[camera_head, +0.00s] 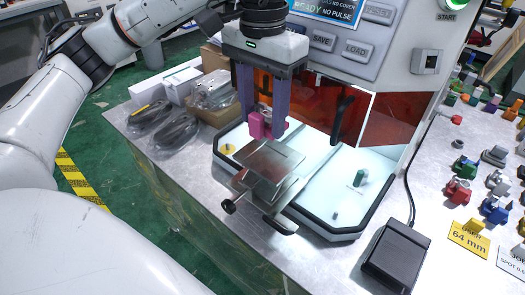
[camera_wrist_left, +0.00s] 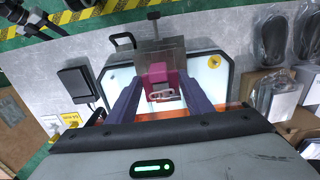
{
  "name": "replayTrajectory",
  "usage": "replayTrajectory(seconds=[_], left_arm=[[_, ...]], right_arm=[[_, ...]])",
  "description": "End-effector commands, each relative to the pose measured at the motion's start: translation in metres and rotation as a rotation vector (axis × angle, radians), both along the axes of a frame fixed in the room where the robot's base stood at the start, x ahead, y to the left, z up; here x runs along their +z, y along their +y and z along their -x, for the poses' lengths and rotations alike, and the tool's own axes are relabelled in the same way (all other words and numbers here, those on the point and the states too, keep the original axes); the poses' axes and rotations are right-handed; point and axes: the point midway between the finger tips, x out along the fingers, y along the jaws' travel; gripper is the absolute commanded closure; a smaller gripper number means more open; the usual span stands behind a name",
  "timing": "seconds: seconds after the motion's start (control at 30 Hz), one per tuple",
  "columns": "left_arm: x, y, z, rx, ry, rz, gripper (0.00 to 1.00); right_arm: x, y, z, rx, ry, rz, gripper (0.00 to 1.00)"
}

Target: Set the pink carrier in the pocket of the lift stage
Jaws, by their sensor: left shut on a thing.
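My left gripper (camera_head: 263,130) is shut on the pink carrier (camera_head: 255,127), with its purple fingers on either side. In the left wrist view the carrier (camera_wrist_left: 159,77) shows between the fingers of the gripper (camera_wrist_left: 158,92), with a metal part on it. The lift stage (camera_head: 270,160) is a grey metal block with a flat plate and a dark knob, on the machine's white bed. It shows beyond the carrier in the left wrist view (camera_wrist_left: 160,47). The carrier is at the stage's far edge in the head view; I cannot tell whether they touch. The pocket is not clearly visible. My right gripper is not in view.
The machine's orange window (camera_head: 310,105) and dark handle (camera_head: 343,118) are close behind and right of the gripper. A black pedal (camera_head: 396,255) with a cable lies at the front right. Bagged parts (camera_head: 176,130) lie left. Several coloured fixtures stand on the right.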

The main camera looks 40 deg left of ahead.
Motion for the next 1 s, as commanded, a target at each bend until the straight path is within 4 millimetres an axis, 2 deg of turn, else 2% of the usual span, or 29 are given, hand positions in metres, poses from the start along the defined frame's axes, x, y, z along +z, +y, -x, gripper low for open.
replayTrajectory(seconds=[0.1, 0.37, 0.57, 0.97, 1.0], left_arm=[[-0.024, 0.001, 0.001, 0.002, 0.003, -0.001, 0.79], [-0.047, 0.001, 0.001, 0.002, 0.001, 0.000, 0.79], [-0.074, 0.001, 0.001, 0.002, 0.001, -0.001, 0.79], [-0.083, 0.000, 0.000, 0.002, -0.001, 0.000, 0.79], [-0.081, 0.000, 0.000, 0.002, -0.001, 0.000, 0.47]], right_arm=[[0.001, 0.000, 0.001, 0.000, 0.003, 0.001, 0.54], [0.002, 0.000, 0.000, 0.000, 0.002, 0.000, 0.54], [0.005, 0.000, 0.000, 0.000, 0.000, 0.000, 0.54], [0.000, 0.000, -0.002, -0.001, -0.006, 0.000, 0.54], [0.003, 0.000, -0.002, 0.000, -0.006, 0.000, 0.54]])
